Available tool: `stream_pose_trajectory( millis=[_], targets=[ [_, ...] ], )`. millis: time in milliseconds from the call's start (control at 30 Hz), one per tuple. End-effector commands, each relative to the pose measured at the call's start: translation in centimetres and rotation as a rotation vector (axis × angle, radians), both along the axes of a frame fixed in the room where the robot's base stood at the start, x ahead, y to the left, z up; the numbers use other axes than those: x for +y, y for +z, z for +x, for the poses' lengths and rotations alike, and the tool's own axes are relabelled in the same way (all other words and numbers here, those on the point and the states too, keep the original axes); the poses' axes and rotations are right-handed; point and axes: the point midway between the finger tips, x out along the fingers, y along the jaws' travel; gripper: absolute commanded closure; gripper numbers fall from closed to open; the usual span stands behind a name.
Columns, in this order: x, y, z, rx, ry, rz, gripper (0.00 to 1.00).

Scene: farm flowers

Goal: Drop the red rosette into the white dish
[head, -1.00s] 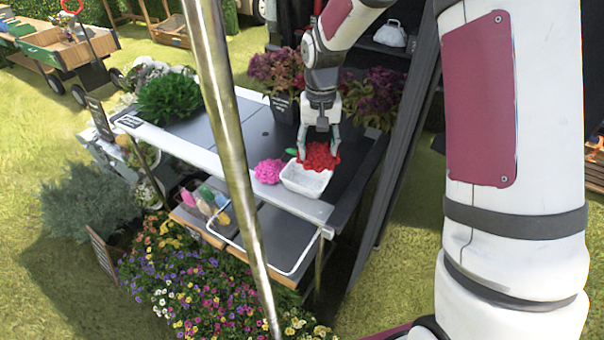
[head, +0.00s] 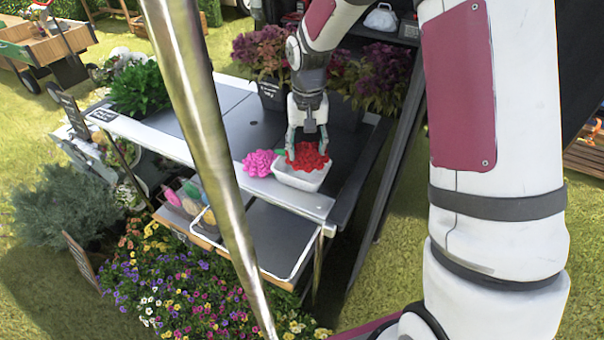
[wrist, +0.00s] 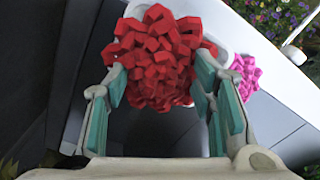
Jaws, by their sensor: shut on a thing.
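The red rosette (head: 308,156) is a ruffled red flower head. My gripper (head: 307,146) is shut on it, with a finger on each side; in the wrist view the rosette (wrist: 158,60) sits between the teal finger pads. The white dish (head: 300,178) is a small rectangular bowl on the front right part of the table. In the head view the rosette overlaps the dish's back rim and opening. In the wrist view part of the white dish (wrist: 222,38) shows behind the rosette. The exact gap between rosette and dish cannot be told.
A pink rosette (head: 261,163) lies just left of the dish. Potted purple plants (head: 262,52) stand at the back of the table, and a green plant (head: 140,88) at the left. A shelf with colourful bottles (head: 184,203) lies below the front edge.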

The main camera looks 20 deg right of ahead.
Motion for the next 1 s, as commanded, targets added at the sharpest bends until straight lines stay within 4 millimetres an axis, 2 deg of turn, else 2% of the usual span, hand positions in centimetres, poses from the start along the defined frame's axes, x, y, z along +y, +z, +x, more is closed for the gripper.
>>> stream_pose_trajectory(
  millis=[33,233,567,600,700,1000],
  targets=[
    [0.0,-0.9,0.1,0.002,0.0,0.001,0.69],
    [0.0,-2.9,0.1,0.002,-0.001,0.001,0.69],
    [0.0,-3.4,0.0,0.0,-0.001,0.0,0.69],
    [0.0,-3.4,0.0,0.0,-0.001,0.0,0.48],
    [0.0,-3.3,0.0,0.0,-0.001,0.0,0.27],
    [0.0,-3.3,0.0,0.0,-0.001,0.0,0.27]
  ],
)
